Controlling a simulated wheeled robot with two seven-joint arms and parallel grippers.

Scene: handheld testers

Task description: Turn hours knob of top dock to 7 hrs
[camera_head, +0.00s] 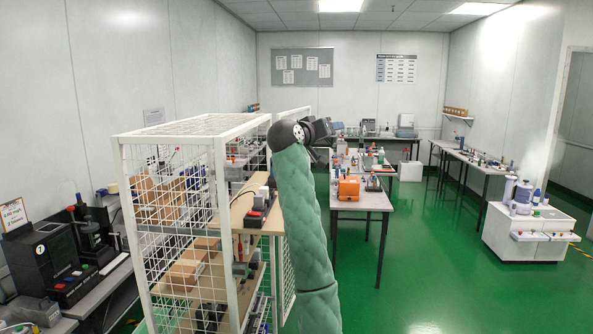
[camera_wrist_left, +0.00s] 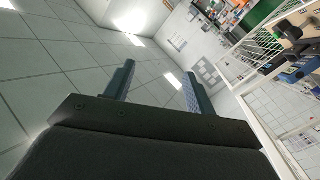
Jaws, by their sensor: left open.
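A wrist and gripper (camera_head: 322,129) stand at the top of a raised green-sleeved arm in the head view, beside the white mesh rack (camera_head: 192,137). I take it to be my left gripper; its fingers are small and dark there. In the left wrist view the fingers (camera_wrist_left: 162,88) are apart with nothing between them, tilted toward the ceiling. A small black device with red parts (camera_head: 256,217) sits on the rack's upper board; it may be the top dock. Its knob and markings are too small to read. My right gripper is not in view.
Boxes and small devices fill the rack's lower shelves (camera_head: 192,276). A black machine (camera_head: 38,257) stands on the left bench. A table with an orange case (camera_head: 349,189) stands beyond the arm. Green floor (camera_head: 430,265) is clear to the right.

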